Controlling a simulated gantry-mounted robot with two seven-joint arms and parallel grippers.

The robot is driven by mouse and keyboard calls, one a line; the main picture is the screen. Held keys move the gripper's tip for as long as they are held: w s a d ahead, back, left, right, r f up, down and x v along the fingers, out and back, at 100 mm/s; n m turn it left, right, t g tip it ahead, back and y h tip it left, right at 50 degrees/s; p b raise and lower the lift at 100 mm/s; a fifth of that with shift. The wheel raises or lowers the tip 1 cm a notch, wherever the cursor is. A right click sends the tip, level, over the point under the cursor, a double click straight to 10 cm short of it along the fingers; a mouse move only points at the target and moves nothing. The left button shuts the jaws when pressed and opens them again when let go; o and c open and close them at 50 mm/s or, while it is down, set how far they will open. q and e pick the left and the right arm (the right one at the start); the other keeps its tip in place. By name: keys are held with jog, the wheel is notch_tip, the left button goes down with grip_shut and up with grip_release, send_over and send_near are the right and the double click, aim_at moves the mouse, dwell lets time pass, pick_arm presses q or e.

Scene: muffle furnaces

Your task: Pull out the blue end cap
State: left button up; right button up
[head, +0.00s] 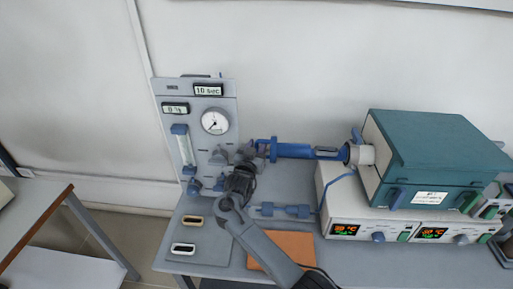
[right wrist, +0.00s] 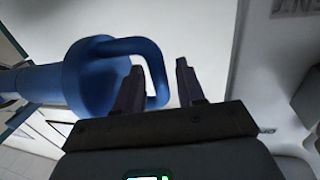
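The blue end cap (head: 262,146) sits at the left end of a blue horizontal tube (head: 294,150) that runs to the furnace. In the right wrist view the cap (right wrist: 97,78) is a round blue disc with a loop handle (right wrist: 157,66). My right gripper (head: 252,153) is at the cap's left side. In the wrist view its two dark fingers (right wrist: 160,66) stand apart, with the handle's outer bar between them. The left finger appears to reach into the loop. Contact with the bar cannot be told. My left gripper is not in view.
A teal-topped furnace (head: 432,150) stands right, on a white control unit (head: 375,222). A grey gauge panel (head: 205,105) stands behind my right gripper. A blue fitting (head: 285,211) and an orange mat (head: 290,245) lie on the bench below the tube.

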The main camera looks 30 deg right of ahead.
jog(key=shift+a, duration=0.1)
jog(key=shift+s+a, duration=0.2)
jog(key=shift+s, duration=0.05)
jog(key=p+v, duration=0.2)
jog(key=v, duration=0.8)
jog(key=shift+r, duration=0.1)
